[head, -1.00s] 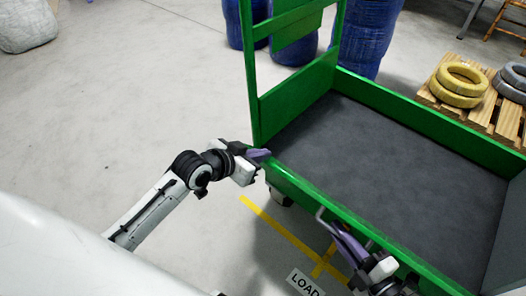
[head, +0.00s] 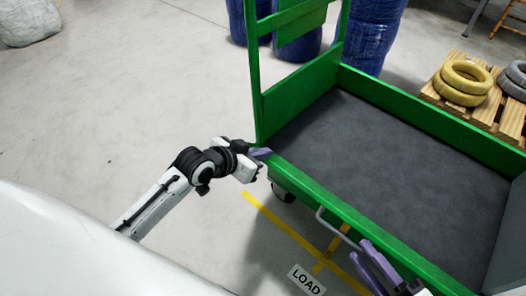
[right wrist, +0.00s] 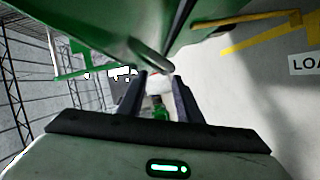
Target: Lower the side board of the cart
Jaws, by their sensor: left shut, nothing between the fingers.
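The green cart has a dark grey bed (head: 400,150). Its near side board (head: 300,190) stands up along the bed's near edge, with a grey bar handle (head: 335,228) on its outer face. My left gripper (head: 262,153) is shut and empty at the board's left end, by the green upright; whether it touches is unclear. My right gripper (head: 365,258) is open, its purple fingers apart just outside the board near the handle's right end. In the right wrist view the fingers (right wrist: 160,85) are apart, with the handle (right wrist: 152,56) beyond their tips.
A wooden pallet (head: 462,88) with yellow and grey coils (head: 465,80) stands behind the cart. Blue wrapped rolls (head: 372,40) stand at the back. Yellow floor lines and a LOAD sign (head: 306,280) lie in front. The floor at left is clear.

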